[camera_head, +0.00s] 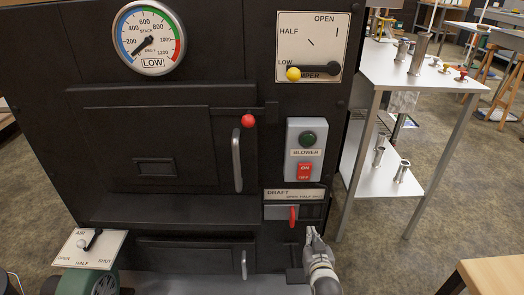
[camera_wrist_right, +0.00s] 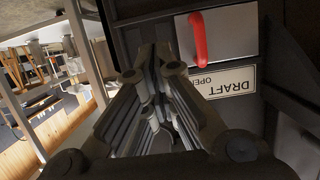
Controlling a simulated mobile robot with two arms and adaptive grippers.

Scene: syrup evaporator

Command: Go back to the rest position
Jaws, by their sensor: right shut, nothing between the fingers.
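My right gripper (camera_head: 312,236) is at the lower right of the black evaporator front, just below and right of the red draft handle (camera_head: 292,216). In the right wrist view its fingers (camera_wrist_right: 156,56) are together with nothing between them. The draft handle (camera_wrist_right: 198,40) shows there beside the fingers, apart from them. The draft plate (camera_head: 294,194) is above the handle in the head view. My left gripper is not in view.
The evaporator front carries a stack gauge (camera_head: 149,38), a damper lever with yellow knob (camera_head: 293,74) by LOW, a blower switch (camera_head: 305,149), and a red-knobbed door latch (camera_head: 248,120). An air lever (camera_head: 92,240) is lower left. A white shelf (camera_head: 390,180) stands right; a wooden table corner (camera_head: 495,275) is lower right.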

